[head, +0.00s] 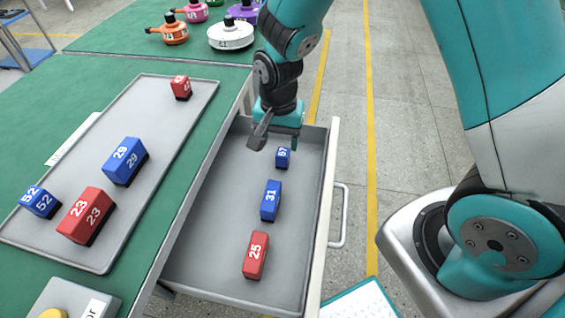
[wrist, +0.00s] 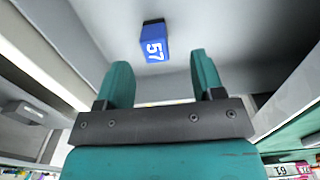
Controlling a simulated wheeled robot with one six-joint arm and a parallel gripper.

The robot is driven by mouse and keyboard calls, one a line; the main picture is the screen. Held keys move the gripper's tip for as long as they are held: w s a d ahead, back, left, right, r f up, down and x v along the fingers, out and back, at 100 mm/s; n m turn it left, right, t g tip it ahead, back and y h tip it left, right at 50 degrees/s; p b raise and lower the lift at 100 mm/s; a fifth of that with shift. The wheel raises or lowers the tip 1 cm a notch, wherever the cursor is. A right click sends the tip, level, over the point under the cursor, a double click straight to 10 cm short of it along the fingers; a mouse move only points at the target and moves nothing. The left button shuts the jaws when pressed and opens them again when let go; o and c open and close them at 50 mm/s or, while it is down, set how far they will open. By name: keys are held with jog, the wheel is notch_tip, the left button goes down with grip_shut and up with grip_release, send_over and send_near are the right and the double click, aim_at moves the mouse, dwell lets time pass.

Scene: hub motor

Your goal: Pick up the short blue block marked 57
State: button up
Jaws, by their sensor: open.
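The short blue block marked 57 (head: 283,157) lies in the open grey drawer, near its far end, in the head view. In the wrist view the blue block (wrist: 155,42) shows its white 57 beyond the fingertips, roughly between their lines. My gripper (head: 277,143) is above the drawer, close to the block and a little to its upper left in the head view. In the wrist view my gripper (wrist: 159,75) has its two teal fingers apart with nothing between them.
The drawer (head: 212,235) also holds a blue block 31 (head: 271,200) and a red block 25 (head: 255,255). Its walls stand close around my gripper. A grey tray (head: 150,95) on the green bench holds several red and blue blocks. Hub motors (head: 231,34) stand behind.

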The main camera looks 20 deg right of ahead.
aim_at(282, 151)
jog(key=shift+d+f+b, duration=0.2)
jog(key=shift+f, duration=1.35)
jog(key=shift+d+f+b, duration=0.15)
jog(key=shift+d+f, duration=0.05)
jog(key=shift+f, duration=1.35)
jog(key=c, duration=1.1)
